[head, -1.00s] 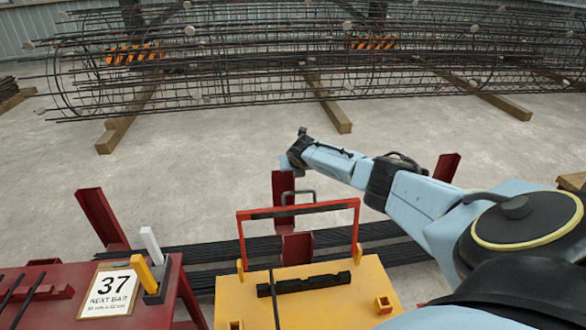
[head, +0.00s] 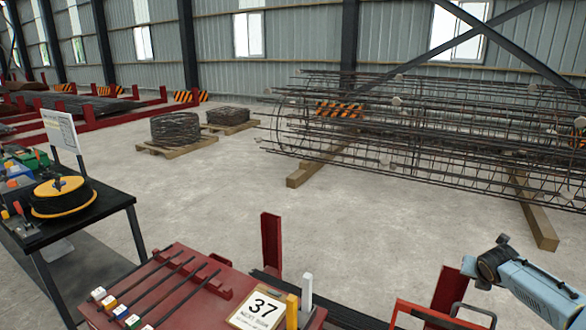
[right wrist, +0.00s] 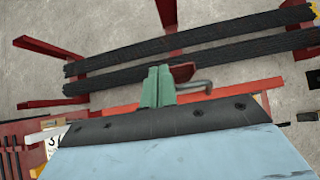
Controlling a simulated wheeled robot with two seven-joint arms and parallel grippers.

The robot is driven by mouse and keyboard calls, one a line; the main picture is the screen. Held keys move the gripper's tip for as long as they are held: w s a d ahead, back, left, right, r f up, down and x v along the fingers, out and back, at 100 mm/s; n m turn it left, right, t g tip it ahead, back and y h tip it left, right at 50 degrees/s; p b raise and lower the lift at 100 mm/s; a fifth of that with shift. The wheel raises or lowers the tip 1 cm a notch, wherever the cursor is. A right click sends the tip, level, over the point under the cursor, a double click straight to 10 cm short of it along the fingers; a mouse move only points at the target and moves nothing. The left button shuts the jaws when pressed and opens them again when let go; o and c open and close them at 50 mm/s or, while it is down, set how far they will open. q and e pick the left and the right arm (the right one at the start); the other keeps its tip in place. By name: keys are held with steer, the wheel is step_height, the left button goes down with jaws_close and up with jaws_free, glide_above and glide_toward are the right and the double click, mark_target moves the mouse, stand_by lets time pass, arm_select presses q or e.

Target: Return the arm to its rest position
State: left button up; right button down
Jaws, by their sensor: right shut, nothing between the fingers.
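My right arm (head: 540,290) comes in at the lower right of the head view, light blue with a dark wrist joint, reaching over the red frame. In the right wrist view my right gripper (right wrist: 159,84) shows as two green fingers pressed together, with nothing between them. Behind the fingers lie a red bar (right wrist: 120,108) and a grey bent handle (right wrist: 195,87). I cannot tell whether the fingers touch them. My left gripper is in neither view.
A red rack with several short bars and a "37" card (head: 257,309) stands at the front. A black table (head: 75,222) with a yellow-topped reel stands left. The rebar cage (head: 430,125) lies on timbers behind. Open concrete floor (head: 200,200) lies between.

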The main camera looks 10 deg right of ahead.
steer(key=s+a+f+m+g+y, duration=0.15)
steer(key=s+a+f+m, duration=0.35)
steer(key=a, duration=0.8)
steer(key=s+a+f+y, duration=0.35)
steer(key=a+f, duration=0.35)
steer(key=a, duration=0.6)
steer(key=s+a+m, duration=0.7)
steer(key=s+a, duration=0.5)
steer(key=s+r+m+g, duration=0.1)
steer(key=s+r+m, duration=0.4)
steer(key=s+m, duration=0.25)
steer(key=s+r+m+g, duration=0.1)
steer(key=s+r+m, duration=0.4)
steer(key=s+m, duration=0.3)
step_height(320, 180, down, 32)
steer(key=s+n+b, duration=0.2)
steer(key=b, duration=0.7)
steer(key=s+d+f+b, duration=0.1)
steer(key=s+f+b, duration=0.2)
steer(key=s+f, duration=0.2)
steer(key=s+d+f+g+b, duration=0.1)
steer(key=s+f+b, duration=0.2)
steer(key=f, duration=0.9)
steer(key=s+d+f+g+b, duration=0.1)
steer(key=s+f+b, duration=0.2)
steer(key=s+f, duration=0.5)
steer(key=shift+s+f, duration=0.4)
steer(key=shift+s, duration=0.15)
